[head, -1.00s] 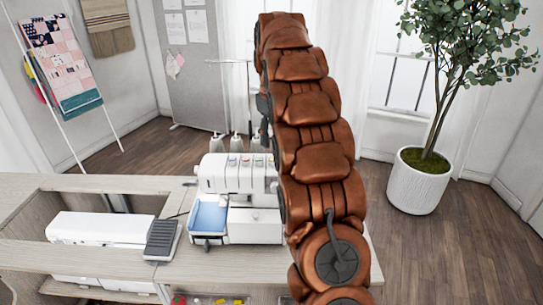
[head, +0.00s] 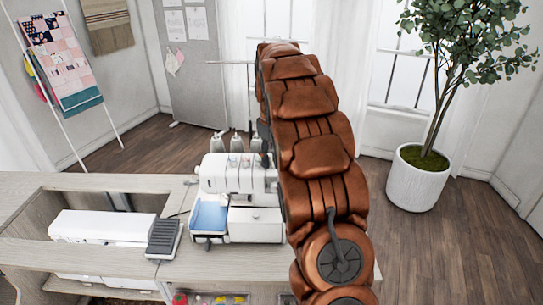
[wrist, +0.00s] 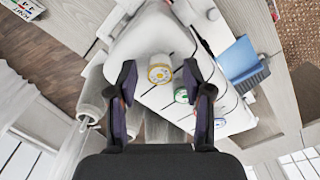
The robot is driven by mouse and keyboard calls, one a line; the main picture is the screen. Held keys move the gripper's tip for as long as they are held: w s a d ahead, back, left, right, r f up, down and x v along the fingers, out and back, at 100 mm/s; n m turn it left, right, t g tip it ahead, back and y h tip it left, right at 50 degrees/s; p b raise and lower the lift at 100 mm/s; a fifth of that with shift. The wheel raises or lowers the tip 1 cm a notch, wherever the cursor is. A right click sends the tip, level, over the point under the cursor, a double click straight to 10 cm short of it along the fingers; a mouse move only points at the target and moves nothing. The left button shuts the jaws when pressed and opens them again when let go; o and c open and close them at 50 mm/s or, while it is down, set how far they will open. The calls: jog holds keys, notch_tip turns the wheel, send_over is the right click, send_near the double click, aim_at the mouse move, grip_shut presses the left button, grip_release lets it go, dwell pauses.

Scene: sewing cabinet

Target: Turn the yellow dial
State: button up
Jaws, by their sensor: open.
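The yellow dial (wrist: 159,74) shows in the wrist view as a round white knob with a yellow ring on the white sewing machine (wrist: 150,40). My gripper (wrist: 159,67) is open, with one dark finger on each side of the dial. I see gaps between the dial and both fingers; whether it lies at fingertip depth I cannot tell. A green dial (wrist: 181,95) sits beside it, near the right finger. In the head view the machine (head: 255,225) stands on the cabinet, and my brown arm hides its right side and my gripper.
A blue tray (head: 209,215) is at the machine's front left; it also shows in the wrist view (wrist: 238,59). Thread cones (head: 237,143) stand behind. A black pedal (head: 163,238) and a second white machine (head: 100,227) are to the left. A potted plant (head: 416,187) stands right.

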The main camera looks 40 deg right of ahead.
grip_shut()
dwell(0.4)
jog(key=shift+f+b, duration=0.1)
jog(key=shift+b, duration=0.2)
jog(key=n+b, duration=0.2)
jog(key=n, duration=0.1)
jog(key=n+b, duration=0.1)
jog(key=n, duration=0.3)
jog(key=shift+n+b, duration=0.3)
jog(key=shift+b, duration=0.1)
jog(key=n, duration=0.4)
jog(key=shift+r, duration=0.2)
jog(key=shift+n+p, duration=0.65)
jog(key=shift+n, duration=1.65)
